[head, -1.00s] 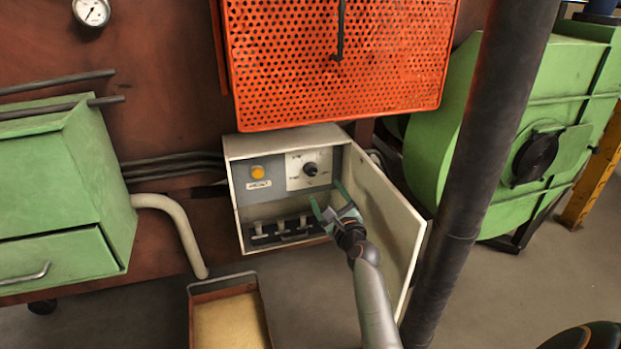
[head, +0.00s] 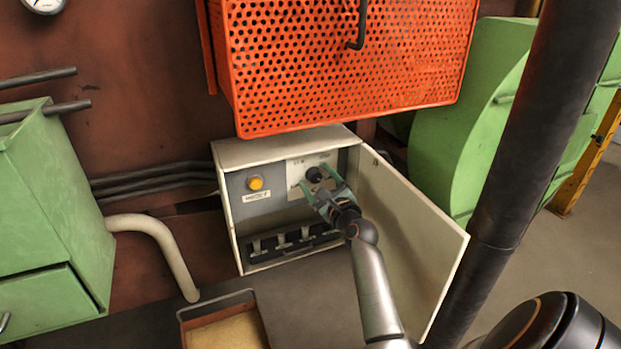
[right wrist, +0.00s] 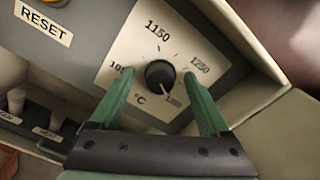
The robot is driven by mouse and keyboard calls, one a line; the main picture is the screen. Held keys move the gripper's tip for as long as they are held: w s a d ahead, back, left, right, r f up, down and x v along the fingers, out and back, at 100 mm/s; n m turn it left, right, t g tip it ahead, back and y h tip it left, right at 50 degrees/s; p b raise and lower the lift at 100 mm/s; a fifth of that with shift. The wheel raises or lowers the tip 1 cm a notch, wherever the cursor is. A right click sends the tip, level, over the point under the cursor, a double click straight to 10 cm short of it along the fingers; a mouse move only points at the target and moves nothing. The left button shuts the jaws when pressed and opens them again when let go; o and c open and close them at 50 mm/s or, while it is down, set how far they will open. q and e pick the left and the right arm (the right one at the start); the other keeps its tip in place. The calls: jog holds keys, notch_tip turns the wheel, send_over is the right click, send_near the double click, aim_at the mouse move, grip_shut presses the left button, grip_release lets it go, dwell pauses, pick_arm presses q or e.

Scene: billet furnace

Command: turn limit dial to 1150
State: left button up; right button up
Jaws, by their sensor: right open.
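The limit dial (head: 314,174) is a round black knob on a white scale plate inside the open control box. In the right wrist view the dial (right wrist: 159,73) has its white pointer mark toward the lower right, near a partly hidden number. The 1150 mark (right wrist: 157,31) is at the top of the scale, with 1250 to its right. My right gripper (head: 317,180) is open, its green fingers at the dial. In the right wrist view its fingers (right wrist: 160,79) lie on either side of the knob with gaps visible. My left gripper is not in view.
The box door (head: 412,235) stands open to the right of my right arm. A yellow button (head: 256,183) above a RESET label and several switches (head: 292,240) share the box. An orange perforated guard (head: 345,60) hangs above. A dark pipe (head: 535,140) stands at right.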

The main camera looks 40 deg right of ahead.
jog(key=shift+r, duration=0.1)
grip_shut()
dwell(0.7)
